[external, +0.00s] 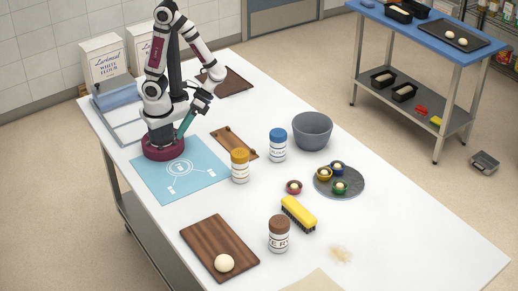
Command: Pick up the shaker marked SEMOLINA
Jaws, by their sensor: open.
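Three shakers stand upright on the white table: one with a blue lid (278,145), one with a yellow-orange lid (240,166) and one with a brown lid (278,234). The brown-lidded one's label seems to include the letters RY. The other labels are too small to read, so I cannot tell which is marked SEMOLINA. My gripper (183,131) is open, pointing down near my base at the back left. It is left of the yellow-orange and blue-lidded shakers and apart from both. Its fingertips are small and hard to make out.
A grey bowl (312,131) stands behind the blue-lidded shaker. A round grey plate (354,190) holds small coloured cups. A yellow brush (298,213) lies behind the brown-lidded shaker. A wooden board (208,247) bears a dough ball. The table's right end is mostly clear.

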